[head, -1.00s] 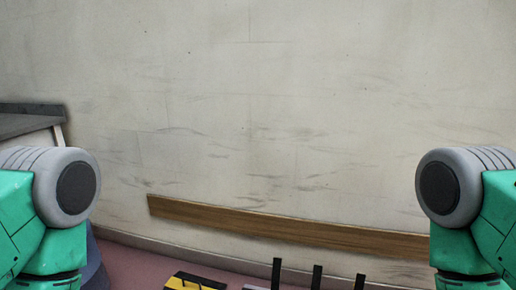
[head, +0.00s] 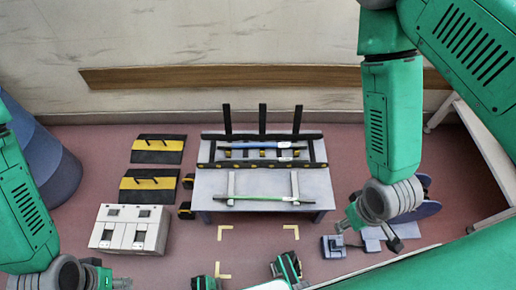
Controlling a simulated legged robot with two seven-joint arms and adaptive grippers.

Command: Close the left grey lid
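A pale grey box (head: 96,236) with two side-by-side panels stands on the floor at lower left in the head view. The left panel (head: 111,232) and the right panel (head: 146,234) have small dark marks. I cannot tell whether the left one is a raised or lowered lid. My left gripper (head: 108,279) is at the bottom left, just below the box in the picture and partly cut off; its finger opening is unclear. My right gripper (head: 370,234) is at right, beyond the low table, with fingers apart and nothing seen between them.
A low grey table (head: 262,184) with a black rack (head: 262,137) and rods stands in the middle. Two black-and-yellow plates (head: 158,150) lie left of it. A blue rounded object (head: 45,160) is at far left. Small devices (head: 332,247) lie near my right gripper. Yellow corner marks show on open floor.

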